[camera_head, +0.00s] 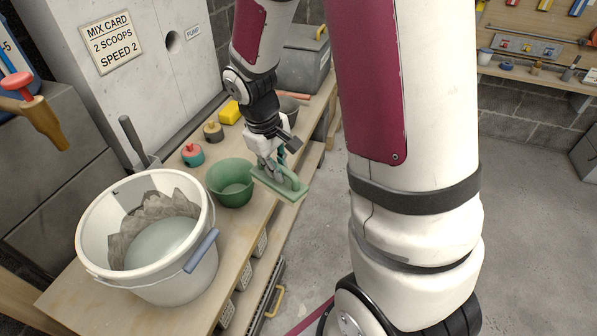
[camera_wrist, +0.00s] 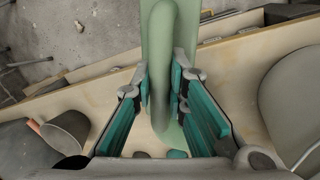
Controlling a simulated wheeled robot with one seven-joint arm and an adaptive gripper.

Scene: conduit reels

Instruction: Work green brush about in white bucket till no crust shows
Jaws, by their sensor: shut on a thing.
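The white bucket (camera_head: 190,270) stands upright on the near end of the bench. Grey-brown crust (camera_head: 150,215) shows on its inner wall above pale grey-green liquid (camera_head: 160,243). My gripper (camera_head: 281,168) is shut on the handle of a green tool (camera_head: 270,181), a flat plate with a loop handle that looks like a plasterer's float. No bristles show on it, and I see no other green brush. It is held in the air right of the bucket, apart from it, by the bench edge. In the wrist view both fingers (camera_wrist: 160,85) press the green handle (camera_wrist: 160,55).
A green bowl (camera_head: 231,184) stands between the bucket and my gripper. A dark-handled tool (camera_head: 138,143) stands behind the bucket. A red-topped pot (camera_head: 192,155), a yellow block (camera_head: 230,112) and a grey bin (camera_head: 303,60) line the bench. Open floor (camera_head: 310,240) lies to the right.

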